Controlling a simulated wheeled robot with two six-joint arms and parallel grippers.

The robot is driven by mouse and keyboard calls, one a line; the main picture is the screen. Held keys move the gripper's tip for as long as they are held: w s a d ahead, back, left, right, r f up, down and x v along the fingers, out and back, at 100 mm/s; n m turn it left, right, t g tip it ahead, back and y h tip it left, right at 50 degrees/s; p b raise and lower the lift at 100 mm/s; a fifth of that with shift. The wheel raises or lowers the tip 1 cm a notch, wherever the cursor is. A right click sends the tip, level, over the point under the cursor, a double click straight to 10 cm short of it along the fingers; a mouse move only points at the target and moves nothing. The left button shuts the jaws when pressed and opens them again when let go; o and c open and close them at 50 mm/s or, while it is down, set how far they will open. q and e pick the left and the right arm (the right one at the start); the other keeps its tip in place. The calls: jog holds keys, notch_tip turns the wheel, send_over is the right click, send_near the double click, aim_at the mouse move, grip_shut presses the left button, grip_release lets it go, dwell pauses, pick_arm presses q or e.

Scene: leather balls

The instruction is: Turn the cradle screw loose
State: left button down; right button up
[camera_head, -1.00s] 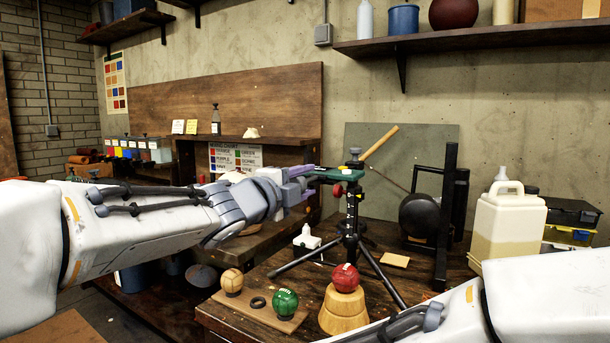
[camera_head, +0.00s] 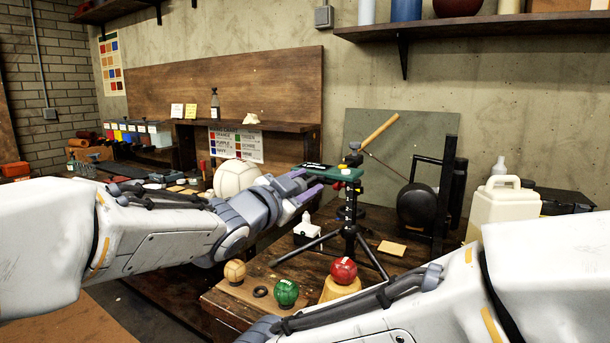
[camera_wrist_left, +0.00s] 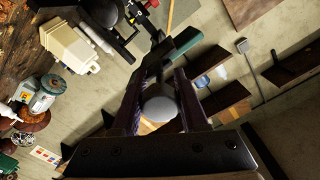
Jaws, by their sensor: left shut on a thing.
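The green cradle plate (camera_head: 335,172) sits on top of a black tripod stand (camera_head: 350,215). The red cradle screw (camera_head: 336,184) shows just under the plate and is partly covered. My left gripper (camera_head: 316,183) is at the plate's left end and shut on the screw; the exact contact is hard to make out. In the left wrist view the dark fingers reach toward the green plate (camera_wrist_left: 182,44), and a pale round thing (camera_wrist_left: 158,104) shows between them. My right arm crosses the lower right, its gripper out of view.
A red ball (camera_head: 343,270) rests on a wooden stand, with a green ball (camera_head: 286,292) and a tan ball (camera_head: 235,271) to its left. A white panelled ball (camera_head: 236,177) shows behind my left arm. A jug (camera_head: 493,207) and a black frame (camera_head: 445,200) stand right of the tripod.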

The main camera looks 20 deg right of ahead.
pick_arm(q)
jog(key=shift+n+p, duration=0.85)
jog(key=shift+n, duration=1.05)
jog(key=shift+f, duration=0.1)
jog(key=shift+c, duration=2.2)
grip_release()
jog(key=shift+a, duration=0.15)
jog(key=b+v, duration=0.1)
jog(key=v, duration=0.9)
jog(key=shift+s+a+n, duration=0.15)
jog(key=shift+n, duration=0.15)
